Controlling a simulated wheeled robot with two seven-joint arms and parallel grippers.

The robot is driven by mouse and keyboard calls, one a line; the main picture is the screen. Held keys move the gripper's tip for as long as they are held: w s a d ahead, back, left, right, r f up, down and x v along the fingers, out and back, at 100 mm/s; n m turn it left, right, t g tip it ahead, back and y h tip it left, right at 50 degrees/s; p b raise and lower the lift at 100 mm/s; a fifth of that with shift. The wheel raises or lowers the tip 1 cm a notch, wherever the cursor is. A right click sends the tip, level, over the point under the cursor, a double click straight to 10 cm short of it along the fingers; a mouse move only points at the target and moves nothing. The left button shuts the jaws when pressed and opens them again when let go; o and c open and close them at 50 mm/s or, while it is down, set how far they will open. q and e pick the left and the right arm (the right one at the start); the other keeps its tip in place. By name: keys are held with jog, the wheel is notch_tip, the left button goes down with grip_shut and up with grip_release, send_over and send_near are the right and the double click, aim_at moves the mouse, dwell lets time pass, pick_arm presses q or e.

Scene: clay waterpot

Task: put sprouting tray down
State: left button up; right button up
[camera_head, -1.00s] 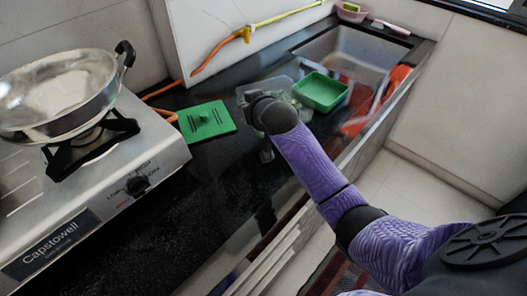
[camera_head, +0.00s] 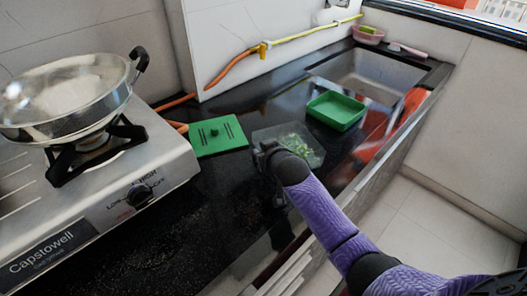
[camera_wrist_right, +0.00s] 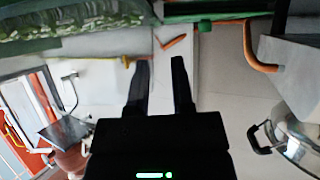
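The clear sprouting tray (camera_head: 312,133), with green sprouts inside, appears to sit on the black counter between the green lid (camera_head: 215,135) and the green dish (camera_head: 335,110). In the right wrist view, which is upside down, the sprouts (camera_wrist_right: 70,18) fill the upper left, close to the camera. My right gripper (camera_head: 263,152) is beside the tray's near left edge and hides part of it. In the wrist view its two fingers (camera_wrist_right: 160,62) stand apart with nothing between them; the tray lies beyond their tips. My left gripper is not in view.
A steel stove (camera_head: 130,170) with a pan (camera_head: 65,100) stands at the left. A sink (camera_head: 375,75) lies behind the green dish, with an orange-red item (camera_head: 410,105) near the front edge. An orange hose (camera_head: 230,72) runs along the wall. The near counter is clear.

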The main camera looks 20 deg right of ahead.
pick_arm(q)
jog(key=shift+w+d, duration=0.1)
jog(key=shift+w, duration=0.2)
pick_arm(e)
jog(key=shift+o, duration=0.3)
jog(key=shift+r, duration=0.1)
jog(key=p+v, duration=0.1)
jog(key=v, duration=0.1)
jog(key=p+v, duration=0.2)
jog(key=v, duration=0.1)
jog(key=shift+w+r, duration=0.1)
jog(key=shift+r, duration=0.25)
pick_arm(q)
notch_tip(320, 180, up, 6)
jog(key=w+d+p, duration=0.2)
jog(key=p, duration=0.1)
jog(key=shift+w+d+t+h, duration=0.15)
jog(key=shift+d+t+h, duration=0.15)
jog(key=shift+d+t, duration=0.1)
pick_arm(e)
jog(key=v, duration=0.7)
jog(key=shift+f, duration=0.3)
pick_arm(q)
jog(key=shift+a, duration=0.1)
